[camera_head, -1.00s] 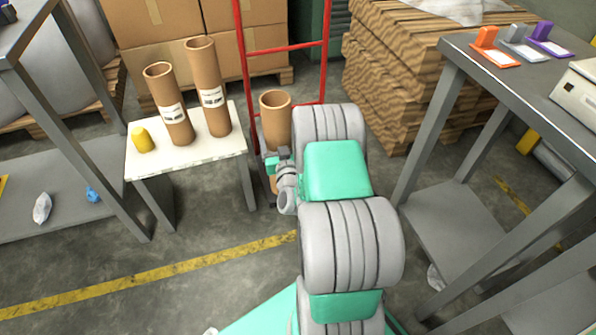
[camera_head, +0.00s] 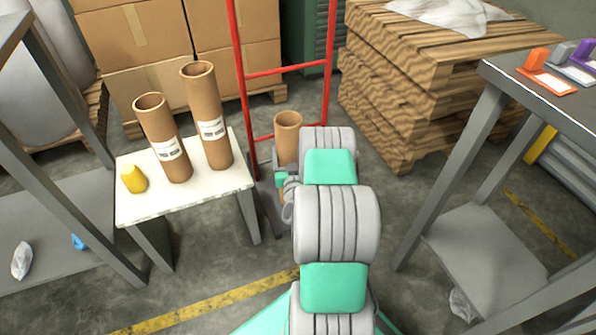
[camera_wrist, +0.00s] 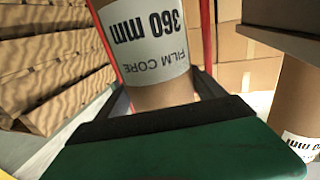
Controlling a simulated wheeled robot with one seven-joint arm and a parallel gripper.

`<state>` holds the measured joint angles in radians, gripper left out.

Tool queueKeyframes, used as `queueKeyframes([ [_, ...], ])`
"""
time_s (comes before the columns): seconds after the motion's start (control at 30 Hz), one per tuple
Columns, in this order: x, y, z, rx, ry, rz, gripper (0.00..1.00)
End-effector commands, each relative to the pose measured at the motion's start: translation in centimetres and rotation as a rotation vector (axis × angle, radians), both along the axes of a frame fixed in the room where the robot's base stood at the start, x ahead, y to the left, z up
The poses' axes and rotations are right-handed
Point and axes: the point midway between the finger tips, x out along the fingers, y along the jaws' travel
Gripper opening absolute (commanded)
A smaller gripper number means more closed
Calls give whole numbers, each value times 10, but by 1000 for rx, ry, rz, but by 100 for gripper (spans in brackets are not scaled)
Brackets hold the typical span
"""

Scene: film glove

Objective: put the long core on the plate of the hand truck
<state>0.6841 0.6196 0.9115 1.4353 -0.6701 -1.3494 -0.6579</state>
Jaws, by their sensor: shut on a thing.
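My gripper (camera_head: 284,184) is shut on a brown cardboard core (camera_head: 287,132), which stands upright in its grip. In the wrist view the held core (camera_wrist: 160,92) shows a white label reading "360 mm" and "film core". The red hand truck (camera_head: 243,80) stands behind the gripper, with its grey plate (camera_head: 268,203) low at the floor. The core is over or very near the plate; its lower end is hidden by my arm, so I cannot tell whether it touches. Two more labelled cores, a taller one (camera_head: 209,125) and a shorter one (camera_head: 161,135), stand on the white-topped table.
The white-topped table (camera_head: 190,200) is close left of the hand truck and carries a yellow object (camera_head: 134,179). Cardboard boxes (camera_head: 130,40) are behind. Stacked wooden pallets (camera_head: 385,90) stand right of the truck. A grey bench (camera_head: 500,85) is at the right.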

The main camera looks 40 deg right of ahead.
Motion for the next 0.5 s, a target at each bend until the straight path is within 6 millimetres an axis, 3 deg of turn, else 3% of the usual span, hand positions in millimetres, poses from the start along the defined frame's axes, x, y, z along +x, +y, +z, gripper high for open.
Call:
queueKeyframes([
  [0.2,36,-46,-31,-1,0,2,6],
  [0.33,51,-66,-65,1,1,2,6],
  [0.5,61,-82,-81,-2,-1,0,6],
])
